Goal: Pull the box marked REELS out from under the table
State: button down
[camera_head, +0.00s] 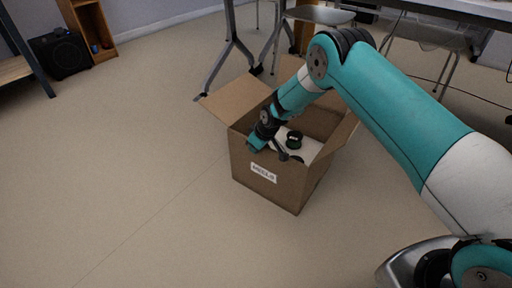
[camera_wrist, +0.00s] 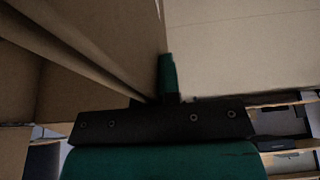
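The open cardboard box (camera_head: 250,178) stands upright on the floor in front of the table, with flaps spread. Its front has a white label (camera_head: 263,173), whose small print looks like REELS but is hard to read. A dark spool (camera_head: 294,139) and something pale show inside. My gripper (camera_head: 257,142) reaches down to the box's front wall near the left corner. In the wrist view a green finger (camera_wrist: 168,76) lies close against the cardboard wall (camera_wrist: 95,35). The other finger is hidden; the grip looks closed on the wall.
Table legs (camera_head: 233,52) and chairs (camera_head: 318,15) stand behind the box. A black speaker (camera_head: 61,54) and a wooden shelf (camera_head: 97,40) are at the far left. The floor (camera_head: 120,150) left and in front of the box is clear.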

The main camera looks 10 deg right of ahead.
jog(key=shift+d, duration=0.1)
jog(key=c, duration=1.2)
grip_release()
jog(key=shift+d, duration=0.15)
jog(key=shift+c, duration=0.2)
jog(key=p+v, duration=0.8)
jog(key=v, duration=0.9)
jog(key=shift+r, duration=0.2)
